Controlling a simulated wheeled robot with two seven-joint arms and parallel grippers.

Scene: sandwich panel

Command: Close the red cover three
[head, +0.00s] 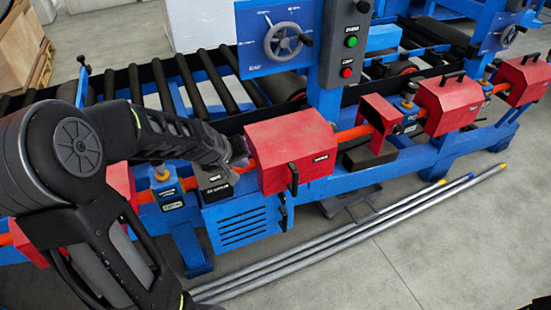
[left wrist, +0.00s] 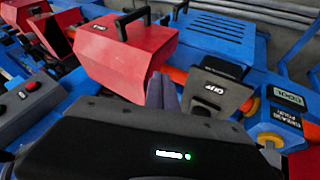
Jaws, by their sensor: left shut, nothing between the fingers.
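Several red covers sit along the blue machine's front rail; I cannot read which one is numbered three. The large middle red cover (head: 292,150) sits down over the rail, with a black handle on its front; it also shows in the left wrist view (left wrist: 125,50). To its right, a smaller red cover (head: 380,122) stands with an open side above a dark block. My left gripper (head: 240,154) is shut and empty, beside the left end of the middle cover; its fingers show in the left wrist view (left wrist: 163,92). Whether they touch the cover is unclear.
More red covers stand at right (head: 447,103) and far right (head: 522,80); another is partly behind my left arm (head: 120,183). A black unit (head: 214,186) is just below my left gripper. A control post (head: 343,45) rises behind. Metal pipes (head: 350,232) lie on the floor.

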